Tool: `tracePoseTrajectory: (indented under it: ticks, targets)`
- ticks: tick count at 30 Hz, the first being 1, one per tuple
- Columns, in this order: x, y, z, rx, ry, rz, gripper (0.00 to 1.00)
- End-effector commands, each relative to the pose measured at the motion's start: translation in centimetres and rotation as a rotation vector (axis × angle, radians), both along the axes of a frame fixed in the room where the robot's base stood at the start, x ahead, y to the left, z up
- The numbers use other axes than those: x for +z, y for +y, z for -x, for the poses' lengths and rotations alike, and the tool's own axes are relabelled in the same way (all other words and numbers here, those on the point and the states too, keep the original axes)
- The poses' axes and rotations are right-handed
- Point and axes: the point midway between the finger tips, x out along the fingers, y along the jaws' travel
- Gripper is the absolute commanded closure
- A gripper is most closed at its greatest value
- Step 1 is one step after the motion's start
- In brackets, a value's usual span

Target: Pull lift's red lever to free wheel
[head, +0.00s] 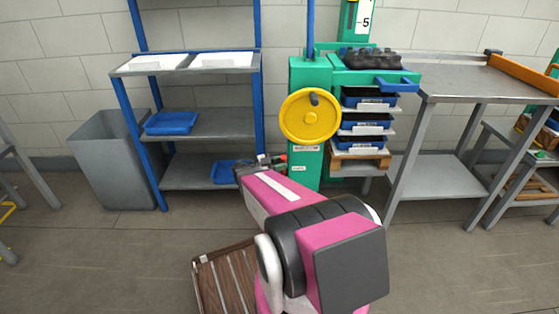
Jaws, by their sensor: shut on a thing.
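The green lift (307,120) stands in the middle of the head view. Its yellow wheel (309,117) with a dark handle is on the front. My pink arm reaches forward from the lower middle. My gripper (275,161) is small at the arm's far end, low beside the lift's left side. A small bit of the red lever (283,158) shows at the fingertips, and the gripper is shut on it. Most of the lever and the fingers are too small or hidden to make out.
A blue-framed shelf rack (217,122) stands close left of the lift, with a grey bin (112,160) beyond it. Blue trays (366,122) are stacked at the lift's right. A steel table (455,85) stands further right. A brown slatted thing (222,280) is below my arm.

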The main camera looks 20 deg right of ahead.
Motion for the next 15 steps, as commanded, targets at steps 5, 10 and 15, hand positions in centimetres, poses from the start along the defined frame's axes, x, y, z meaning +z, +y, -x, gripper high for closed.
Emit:
tracePoseTrajectory:
  ticks: [5, 10, 15]
  targets:
    - [-0.4, 0.4, 0.9, 0.000, -0.088, 0.038, 1.00]
    - [-0.7, 0.6, 1.4, -0.001, -0.141, 0.061, 1.00]
    - [-0.9, 0.7, 1.6, -0.001, -0.167, 0.071, 1.00]
